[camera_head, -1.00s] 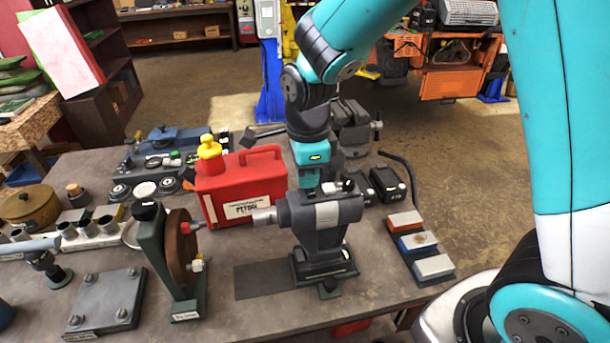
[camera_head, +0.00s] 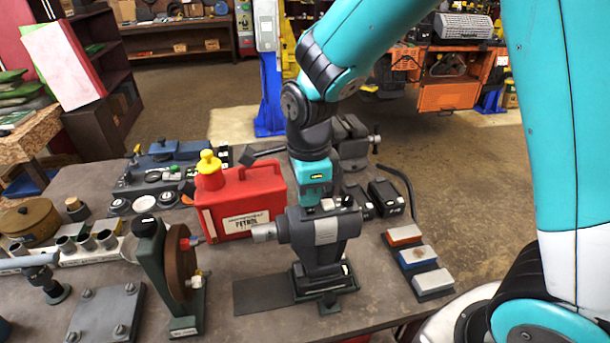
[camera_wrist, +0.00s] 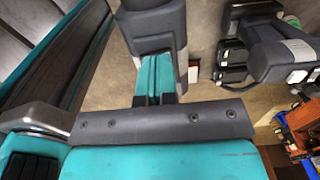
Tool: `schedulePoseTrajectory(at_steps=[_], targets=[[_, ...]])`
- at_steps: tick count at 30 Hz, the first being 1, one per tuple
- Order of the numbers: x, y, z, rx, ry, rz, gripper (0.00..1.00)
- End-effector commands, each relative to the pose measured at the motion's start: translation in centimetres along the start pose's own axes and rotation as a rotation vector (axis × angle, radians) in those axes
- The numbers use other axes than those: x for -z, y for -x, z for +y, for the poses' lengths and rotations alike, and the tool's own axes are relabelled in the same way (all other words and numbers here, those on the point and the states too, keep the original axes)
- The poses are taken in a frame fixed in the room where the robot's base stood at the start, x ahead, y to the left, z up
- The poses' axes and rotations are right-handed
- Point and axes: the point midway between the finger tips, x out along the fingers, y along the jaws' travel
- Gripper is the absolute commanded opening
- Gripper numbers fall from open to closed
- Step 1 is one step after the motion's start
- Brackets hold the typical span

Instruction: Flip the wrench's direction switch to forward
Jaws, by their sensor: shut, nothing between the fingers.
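The wrench (camera_head: 302,231) is a dark grey power tool with a light grey band, upright on a stand in the middle of the bench, its nose pointing left. A small pale and dark part (camera_head: 340,203) shows at its top; I cannot tell which way the direction switch is set. My gripper (camera_head: 308,202) points down at the wrench's top, from its far side. In the wrist view my teal fingers (camera_wrist: 155,78) are together and empty, close against the dark wrench body (camera_wrist: 150,20). Whether they touch it is unclear, and the tips are partly hidden.
A red petrol can (camera_head: 240,203) stands behind and left of the wrench. A green stand with a brown disc (camera_head: 180,262) is left of its nose. Coloured blocks (camera_head: 417,256) lie to the right. Dark battery packs (camera_head: 385,197) and a vise (camera_head: 352,150) stand behind.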

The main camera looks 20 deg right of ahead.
Motion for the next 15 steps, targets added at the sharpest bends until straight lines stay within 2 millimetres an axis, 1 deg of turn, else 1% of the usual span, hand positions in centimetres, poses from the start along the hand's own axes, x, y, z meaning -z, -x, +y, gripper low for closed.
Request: schedulePoseTrajectory(at_steps=[5,9,10,11,15], targets=[[0.2,2.4,-0.3,0.0,-0.003,0.0,0.0],[0.3,4.8,-0.7,0.001,-0.005,-0.001,0.0],[0.2,4.7,-0.9,0.006,-0.005,-0.003,0.0],[0.2,5.0,-1.1,0.008,-0.005,-0.004,0.0],[0.3,7.9,-1.7,0.007,-0.007,-0.003,0.0]])
